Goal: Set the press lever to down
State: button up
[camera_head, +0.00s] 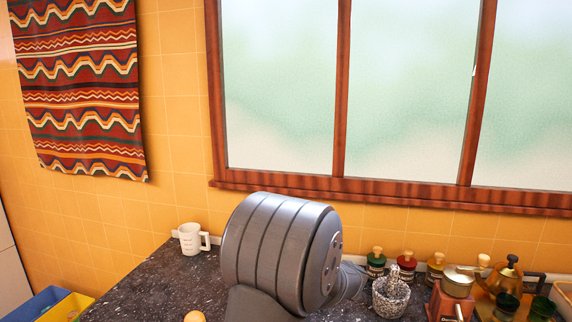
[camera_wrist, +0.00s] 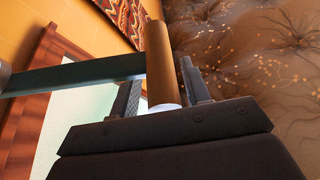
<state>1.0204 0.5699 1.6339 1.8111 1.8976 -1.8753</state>
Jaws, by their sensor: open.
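In the wrist view, a brown cylindrical handle (camera_wrist: 160,62) meets a flat grey metal bar (camera_wrist: 75,75) that runs off to the left. Together they look like the press lever. The lever's pivot and the press body are not clearly visible, so its position is hard to tell. My gripper (camera_wrist: 161,78) is open, with one finger on each side of the handle. The handle's pale end is close to the gripper's palm. I cannot tell whether a finger touches it. Neither lever nor gripper shows in the head view.
A wood-framed window (camera_head: 342,90) is behind. My arm blocks the middle.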

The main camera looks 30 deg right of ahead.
jog(key=w+d+r, duration=1.2)
jog(key=shift+w+d+r, duration=0.15)
jog(key=shift+w+d, duration=0.15)
jog(key=shift+w, duration=0.1)
jog(key=shift+s+d, duration=0.1)
jog(key=w+d+v, duration=0.1)
jog(key=v, duration=1.8)
jog(key=shift+d+f, duration=0.35)
jog(key=shift+d, duration=0.05)
dwell(0.8)
